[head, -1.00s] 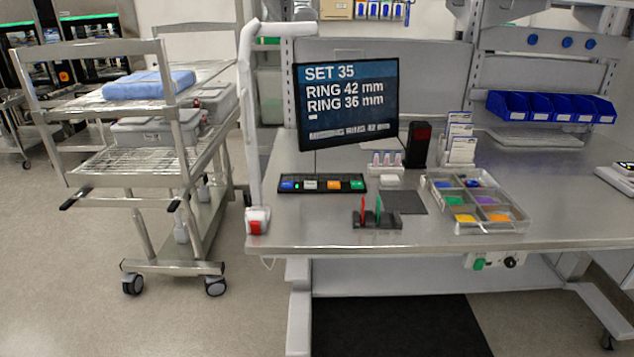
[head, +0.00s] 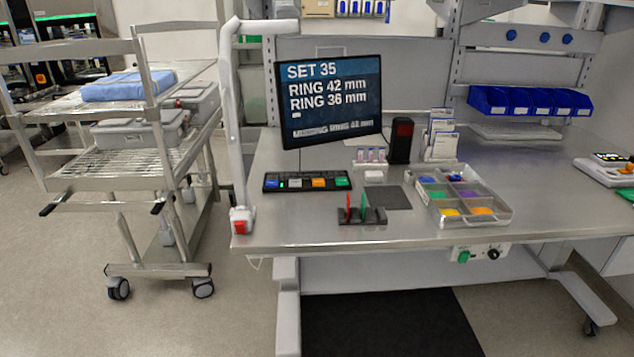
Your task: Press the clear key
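A black key strip (head: 307,182) lies on the steel table, left of the middle. Its coloured keys run blue (head: 272,184), whitish (head: 295,183), orange (head: 319,182) and green (head: 342,181). A small green light shows beside the blue key. Any labels on the keys are too small to read, so I cannot tell which is the clear key. The monitor (head: 331,101) behind it reads SET 35, RING 42 mm, RING 36 mm, with a lower line that seems to say missing ring 42 mm. Neither of my grippers is in view.
A black rack (head: 361,216) with red and green upright pieces stands in front of the strip. A divided clear tray (head: 488,225) is to its right. A white post (head: 233,120) rises at the table's left edge, beside a steel cart (head: 110,182).

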